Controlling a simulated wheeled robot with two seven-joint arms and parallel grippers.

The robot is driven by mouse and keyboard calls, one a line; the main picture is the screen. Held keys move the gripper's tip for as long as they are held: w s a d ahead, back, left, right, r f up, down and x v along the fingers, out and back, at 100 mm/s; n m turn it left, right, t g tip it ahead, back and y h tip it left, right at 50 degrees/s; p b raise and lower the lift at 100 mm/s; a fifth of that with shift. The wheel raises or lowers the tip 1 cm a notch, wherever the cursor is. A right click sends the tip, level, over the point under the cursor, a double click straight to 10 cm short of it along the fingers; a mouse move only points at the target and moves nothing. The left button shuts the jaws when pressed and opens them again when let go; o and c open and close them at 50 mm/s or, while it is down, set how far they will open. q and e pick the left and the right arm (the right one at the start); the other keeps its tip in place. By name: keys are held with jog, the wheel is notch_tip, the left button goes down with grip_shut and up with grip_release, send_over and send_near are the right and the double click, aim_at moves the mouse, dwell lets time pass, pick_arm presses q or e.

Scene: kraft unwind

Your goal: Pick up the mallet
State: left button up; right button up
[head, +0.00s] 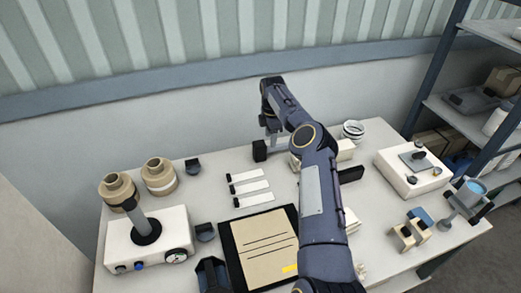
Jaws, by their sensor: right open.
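My right arm reaches up the middle of the table, and its gripper (272,141) points down near the back edge. The gripper is open, with nothing visible between its fingers. A small black block (260,150) stands just left of the fingers; I cannot tell whether they touch. A dark bar (350,175) shows to the right of my forearm, its left part hidden. No mallet can be told for certain; either dark piece could be part of one.
Two tan spools (158,177) and a white device with a grey post (148,252) stand at left. White strips (250,185) and a clipboard (230,262) lie mid-table. At right are a white box (413,173), stacked rings (353,130) and tan blocks (408,236). Shelving (460,110) stands beyond.

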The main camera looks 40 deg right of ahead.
aim_at(278, 147)
notch_tip(278, 147, down, 5)
jog(key=shift+s+d, duration=0.1)
jog(key=shift+d, duration=0.05)
grip_shut()
jog(key=shift+r, duration=0.1)
